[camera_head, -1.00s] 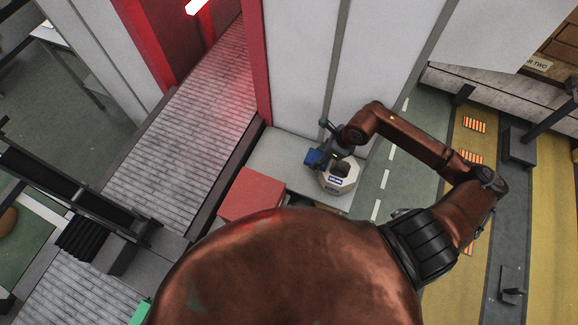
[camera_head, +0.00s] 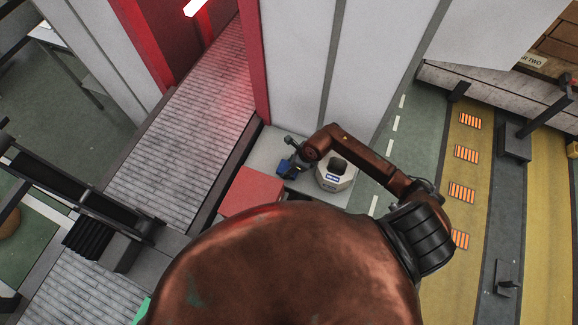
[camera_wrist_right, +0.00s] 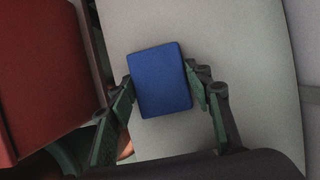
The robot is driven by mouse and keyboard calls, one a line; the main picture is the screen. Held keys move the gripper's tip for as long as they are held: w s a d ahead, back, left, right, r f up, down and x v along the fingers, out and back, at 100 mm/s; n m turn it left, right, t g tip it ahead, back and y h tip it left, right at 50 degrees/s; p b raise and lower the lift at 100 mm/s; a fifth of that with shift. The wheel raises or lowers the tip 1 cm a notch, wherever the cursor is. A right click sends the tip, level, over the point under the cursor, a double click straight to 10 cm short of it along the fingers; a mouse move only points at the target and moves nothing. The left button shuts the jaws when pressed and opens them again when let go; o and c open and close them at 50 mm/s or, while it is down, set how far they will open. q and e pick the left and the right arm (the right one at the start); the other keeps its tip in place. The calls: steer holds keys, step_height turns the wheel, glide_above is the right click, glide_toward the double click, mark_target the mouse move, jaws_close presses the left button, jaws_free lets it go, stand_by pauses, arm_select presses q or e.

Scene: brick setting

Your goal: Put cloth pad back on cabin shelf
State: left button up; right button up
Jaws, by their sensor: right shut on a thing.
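The cloth pad, a small blue block (camera_wrist_right: 160,80), is between the fingers of my right gripper (camera_wrist_right: 162,92) in the right wrist view. The gripper is shut on it, one finger on each side. In the head view the right gripper (camera_head: 290,165) holds the blue pad (camera_head: 284,169) over the light grey shelf (camera_head: 264,152), next to a red box. I cannot tell whether the pad touches the shelf surface. The left gripper does not show.
A red box (camera_head: 250,192) stands left of the pad and also shows in the right wrist view (camera_wrist_right: 40,75). A white container (camera_head: 337,175) with a dark opening stands right of the gripper. White wall panels (camera_head: 300,60) rise behind the shelf.

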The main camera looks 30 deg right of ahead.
steer(key=o, duration=1.1)
steer(key=shift+f, duration=0.1)
steer(key=v, duration=1.2)
steer(key=shift+b, duration=0.35)
